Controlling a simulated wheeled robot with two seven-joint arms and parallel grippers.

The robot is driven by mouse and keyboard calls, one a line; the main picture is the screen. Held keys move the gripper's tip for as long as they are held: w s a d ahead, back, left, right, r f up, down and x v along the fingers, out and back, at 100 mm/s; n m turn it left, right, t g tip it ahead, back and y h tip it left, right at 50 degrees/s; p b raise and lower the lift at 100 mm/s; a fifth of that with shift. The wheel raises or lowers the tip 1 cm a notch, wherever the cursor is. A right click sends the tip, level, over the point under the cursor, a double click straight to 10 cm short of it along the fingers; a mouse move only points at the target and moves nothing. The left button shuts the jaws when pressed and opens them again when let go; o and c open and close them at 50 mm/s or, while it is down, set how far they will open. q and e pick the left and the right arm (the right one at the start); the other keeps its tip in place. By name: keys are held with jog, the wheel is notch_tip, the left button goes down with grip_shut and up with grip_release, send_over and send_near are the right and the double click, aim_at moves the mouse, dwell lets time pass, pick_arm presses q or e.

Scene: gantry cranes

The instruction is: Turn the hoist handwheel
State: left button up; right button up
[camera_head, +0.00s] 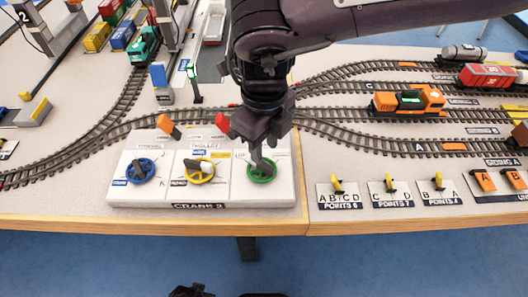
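The green handwheel (263,175) is the rightmost of three wheels on the white control panel (150,197) marked CRANE 2, with part of a label beside it hidden. I take it to be the hoist wheel. My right gripper (258,155) points down from above, its fingertips at the back part of the green wheel. The view does not show whether the fingers touch the wheel or are closed on its knob. The blue wheel (140,171) and the yellow wheel (200,171), under TROLLEY, stand to its left, each with a dark knob.
Points levers (338,186) stand on plates to the right of the panel. Behind run model tracks (340,120) with an orange locomotive (410,101) and a red wagon (486,76). A crane column (163,50) rises behind the panel. The table's front edge (150,223) is close.

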aim_at(264, 163)
notch_tip(264, 163, down, 5)
jog(key=shift+s+f, duration=0.1)
jog(key=shift+f, duration=0.05)
grip_shut()
